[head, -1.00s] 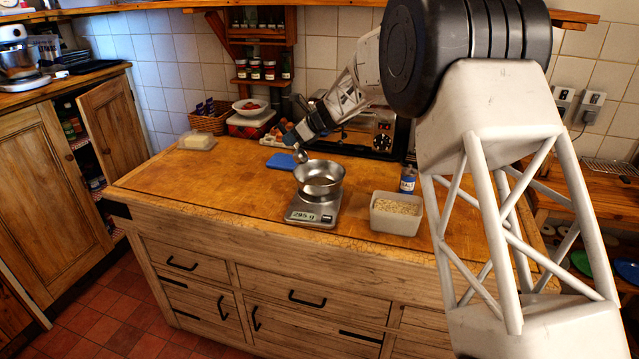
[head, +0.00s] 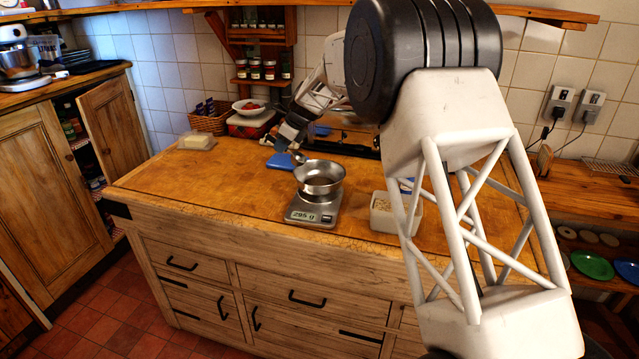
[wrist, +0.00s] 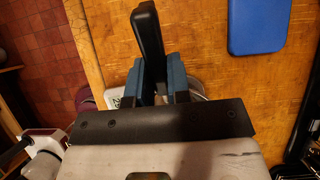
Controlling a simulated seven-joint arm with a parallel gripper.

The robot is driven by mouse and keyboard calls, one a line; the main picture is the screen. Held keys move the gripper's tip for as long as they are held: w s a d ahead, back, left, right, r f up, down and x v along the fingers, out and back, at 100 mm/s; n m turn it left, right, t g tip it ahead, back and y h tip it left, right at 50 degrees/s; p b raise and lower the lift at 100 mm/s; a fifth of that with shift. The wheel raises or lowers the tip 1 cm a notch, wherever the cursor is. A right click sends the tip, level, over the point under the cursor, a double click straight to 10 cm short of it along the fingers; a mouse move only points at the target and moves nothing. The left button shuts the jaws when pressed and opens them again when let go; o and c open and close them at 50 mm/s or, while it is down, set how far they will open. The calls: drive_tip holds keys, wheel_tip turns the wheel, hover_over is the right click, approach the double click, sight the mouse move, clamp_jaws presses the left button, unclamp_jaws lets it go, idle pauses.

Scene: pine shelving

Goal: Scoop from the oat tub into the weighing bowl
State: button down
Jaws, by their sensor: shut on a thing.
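My gripper (head: 284,146) is above the far side of the weighing bowl, near the blue board. It is shut on a black handle (wrist: 149,40), which stands between the blue fingers in the wrist view. The scoop's metal head (head: 299,157) shows small just over the bowl's far rim; what it holds cannot be seen. The steel weighing bowl (head: 319,176) sits on a scale (head: 313,212) reading 295 g. The pale oat tub (head: 383,218) stands to the right on the worktop, partly hidden behind my arm.
A blue board (head: 277,162) lies behind the bowl and also shows in the wrist view (wrist: 258,25). A butter dish (head: 196,142), a basket (head: 209,120) and a white bowl (head: 250,106) stand at the back. The worktop's left part is clear.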

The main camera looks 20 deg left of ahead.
sight(267, 139)
drive_tip(key=shift+a+f+h, duration=0.35)
drive_tip(key=shift+h, duration=0.15)
drive_tip(key=shift+a, duration=0.1)
drive_tip(key=shift+a+r+h, duration=0.4)
drive_tip(key=shift+a+h, duration=0.3)
drive_tip(key=shift+a+r+h, duration=0.35)
drive_tip(key=shift+a+h, duration=0.3)
drive_tip(key=shift+h, duration=0.05)
drive_tip(key=shift+a+r+h, duration=0.4)
drive_tip(key=shift+a+h, duration=0.3)
drive_tip(key=shift+a+r+h, duration=0.35)
drive_tip(key=shift+r+h, duration=0.05)
drive_tip(key=shift+h, duration=0.1)
